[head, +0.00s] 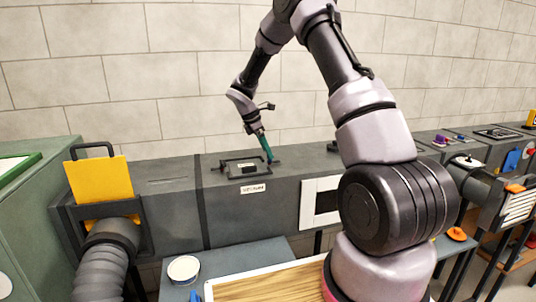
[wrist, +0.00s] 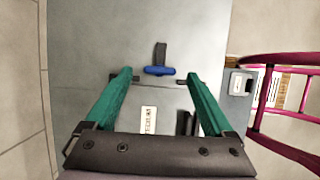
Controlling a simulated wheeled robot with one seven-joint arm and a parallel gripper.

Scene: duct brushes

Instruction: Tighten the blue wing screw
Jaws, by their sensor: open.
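The blue wing screw (wrist: 160,71) shows in the wrist view on the grey duct (wrist: 95,45), at the near end of a dark strip (wrist: 161,50). Its wings lie crosswise in the picture. My gripper (wrist: 158,76) is open, with one green finger on each side of the screw and a gap on both sides. I cannot tell how far the fingertips are above it. In the head view my gripper (head: 266,149) points down at the duct top (head: 222,160), beside a dark framed hatch (head: 240,168). I cannot make out the screw there.
A pale label (wrist: 148,120) is on the duct. A magenta rail (wrist: 252,100) stands at the right of the wrist view. In the head view, a yellow plate (head: 103,180) stands in the duct at left, and a wooden-topped tray (head: 262,286) and round white lid (head: 184,269) are in front.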

